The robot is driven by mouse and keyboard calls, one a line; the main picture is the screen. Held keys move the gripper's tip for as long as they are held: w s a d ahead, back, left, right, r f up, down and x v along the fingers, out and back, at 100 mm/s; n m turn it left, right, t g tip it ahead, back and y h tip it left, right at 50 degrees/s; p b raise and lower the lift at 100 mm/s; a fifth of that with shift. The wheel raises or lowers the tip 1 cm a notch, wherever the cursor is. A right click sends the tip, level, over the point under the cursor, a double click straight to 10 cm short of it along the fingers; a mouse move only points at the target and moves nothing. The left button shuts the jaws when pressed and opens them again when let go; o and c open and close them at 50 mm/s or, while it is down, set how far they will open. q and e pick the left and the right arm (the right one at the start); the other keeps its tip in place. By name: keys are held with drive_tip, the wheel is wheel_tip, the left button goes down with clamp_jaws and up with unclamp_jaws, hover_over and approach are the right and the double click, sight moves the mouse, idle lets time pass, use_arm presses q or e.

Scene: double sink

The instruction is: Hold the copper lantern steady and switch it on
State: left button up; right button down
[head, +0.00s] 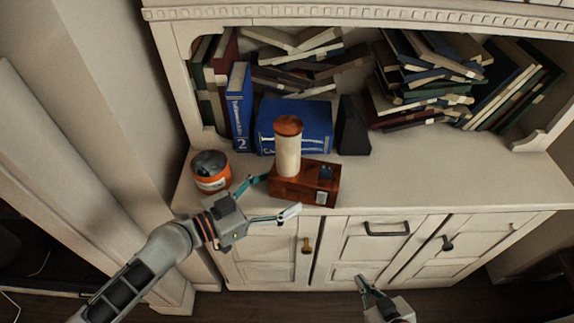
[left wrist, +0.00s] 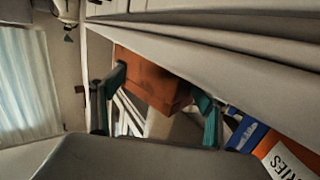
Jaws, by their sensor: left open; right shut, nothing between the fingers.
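The copper lantern (head: 298,187) stands upright on the cabinet's counter. It has a boxy copper base, a pale cylinder and a copper cap. A small dark blue part (head: 326,172) sits on top of the base at the right, and a pale plate is on its front. My left gripper (head: 280,195) is open at the base's left end, one finger behind and one in front. In the left wrist view the copper base (left wrist: 150,78) shows between the open fingers; contact cannot be told. My right gripper (head: 364,283) is shut and empty, low in front of the cabinet doors.
An orange jar with a dark top (head: 211,181) stands left of the lantern, close to my left gripper. Books (head: 430,75) fill the shelf. The counter (head: 420,175) right of the lantern is clear.

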sight(307, 162)
use_arm(q)
drive_tip(key=shift+x, duration=1.5)
drive_tip(key=shift+f, duration=0.1)
clamp_jaws()
drive_tip(key=c, duration=0.5)
unclamp_jaws()
drive_tip(key=shift+o, duration=0.3)
